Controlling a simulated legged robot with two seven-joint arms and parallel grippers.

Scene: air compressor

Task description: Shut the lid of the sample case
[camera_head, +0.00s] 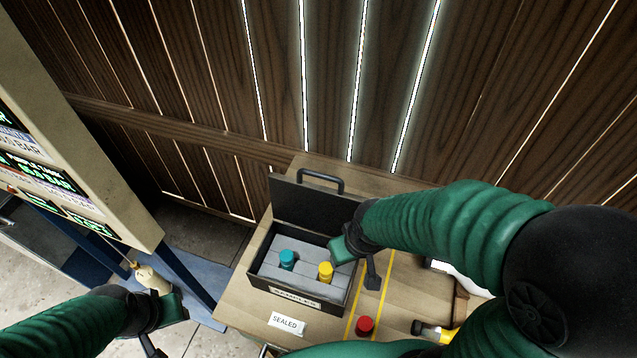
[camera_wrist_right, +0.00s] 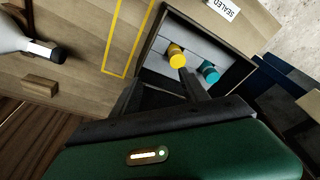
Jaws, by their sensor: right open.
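The sample case (camera_head: 350,297) is a black box on the wooden bench, with its lid (camera_head: 318,208) standing up open at the back and a handle on the lid's top edge. Inside, a grey insert holds a teal-capped vial (camera_head: 287,260) and a yellow-capped vial (camera_head: 325,272). Both vials also show in the right wrist view, teal (camera_wrist_right: 209,72) and yellow (camera_wrist_right: 176,55). My right gripper (camera_head: 357,264) is open and empty at the case's right side, beside the lid; contact is unclear. My left gripper (camera_head: 166,325) is low at the left, away from the case, its fingers partly hidden.
A "SEALED" label (camera_head: 286,322) lies in front of the case. A red cap (camera_head: 365,325) and a hammer-like tool (camera_head: 432,330) lie to the right, near yellow tape lines. A beige item (camera_head: 152,279) is beside my left gripper. A display panel (camera_head: 70,150) stands left.

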